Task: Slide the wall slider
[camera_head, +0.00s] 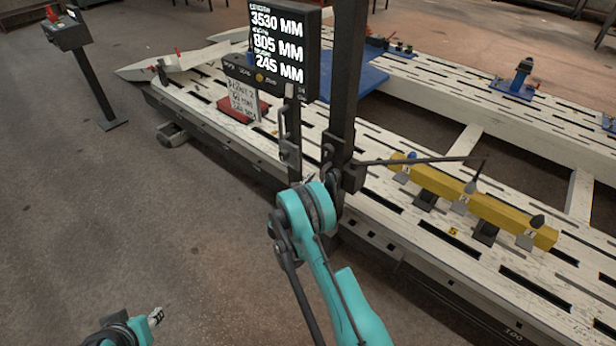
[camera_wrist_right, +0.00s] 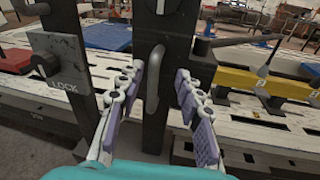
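A dark upright post (camera_head: 343,90) stands at the near edge of the bench. A dark slider block (camera_head: 354,177) sits low on it, with a thin rod reaching right over the bench. In the right wrist view a grey vertical bar handle (camera_wrist_right: 152,88) stands on the dark post face. My right gripper (camera_wrist_right: 152,92) is open, with its purple-padded fingers on either side of the handle and visible gaps to it. In the head view my right gripper (camera_head: 321,184) is partly hidden behind its own wrist. My left gripper (camera_head: 156,316) is small at the lower left, away from the bench; its opening is unclear.
A display panel (camera_head: 284,48) hangs left of the post. A plate marked LOCK (camera_wrist_right: 62,70) is on a neighbouring upright. A yellow beam (camera_head: 475,203) lies on the slotted bench (camera_head: 395,222) to the right. A control stand (camera_head: 93,80) is far left; the floor between is clear.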

